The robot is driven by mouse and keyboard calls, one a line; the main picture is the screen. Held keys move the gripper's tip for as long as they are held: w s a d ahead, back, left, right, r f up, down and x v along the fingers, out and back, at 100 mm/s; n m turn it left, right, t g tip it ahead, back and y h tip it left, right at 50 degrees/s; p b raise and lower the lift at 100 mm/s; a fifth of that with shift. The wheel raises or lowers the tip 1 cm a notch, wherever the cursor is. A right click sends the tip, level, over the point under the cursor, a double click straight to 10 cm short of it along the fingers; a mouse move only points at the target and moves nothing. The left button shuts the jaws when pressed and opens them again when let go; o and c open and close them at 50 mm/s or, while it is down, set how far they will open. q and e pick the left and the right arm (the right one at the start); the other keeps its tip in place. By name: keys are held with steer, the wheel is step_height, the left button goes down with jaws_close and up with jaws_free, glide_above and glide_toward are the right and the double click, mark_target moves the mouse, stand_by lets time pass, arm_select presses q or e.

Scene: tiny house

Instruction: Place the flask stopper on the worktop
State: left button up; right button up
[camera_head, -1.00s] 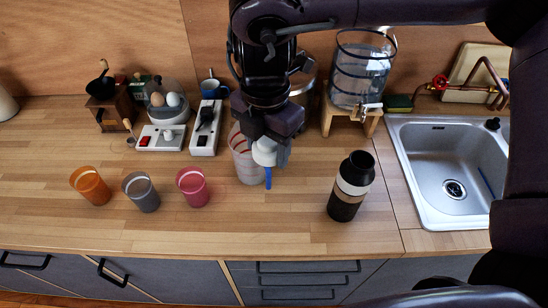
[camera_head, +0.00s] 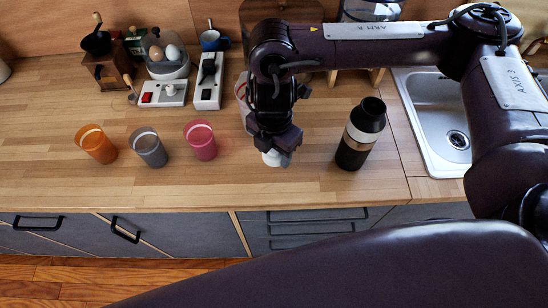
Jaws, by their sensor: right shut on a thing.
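The flask stopper (camera_head: 272,157) is the small white cap held in my right gripper (camera_head: 275,148), whose jaws are shut on it. It is over the wooden worktop (camera_head: 240,185), between the pink cup and the flask. I cannot tell whether the stopper touches the surface. The open flask (camera_head: 360,137), black with a pale band, stands upright on the worktop to the right of the gripper. My left gripper is not in view.
Orange (camera_head: 96,144), grey (camera_head: 148,148) and pink (camera_head: 201,140) cups stand to the left. A sink (camera_head: 432,125) is at the right. A power strip (camera_head: 208,83) and an egg cooker (camera_head: 167,58) are at the back. The front worktop is mostly clear.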

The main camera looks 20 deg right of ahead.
mark_target(274, 161)
step_height(274, 161, down, 4)
steer(key=shift+f, duration=0.1)
stand_by(0.4)
steer(key=shift+f+b, duration=0.15)
steer(key=shift+b, duration=0.2)
steer(key=o, duration=1)
steer(key=shift+c, duration=0.2)
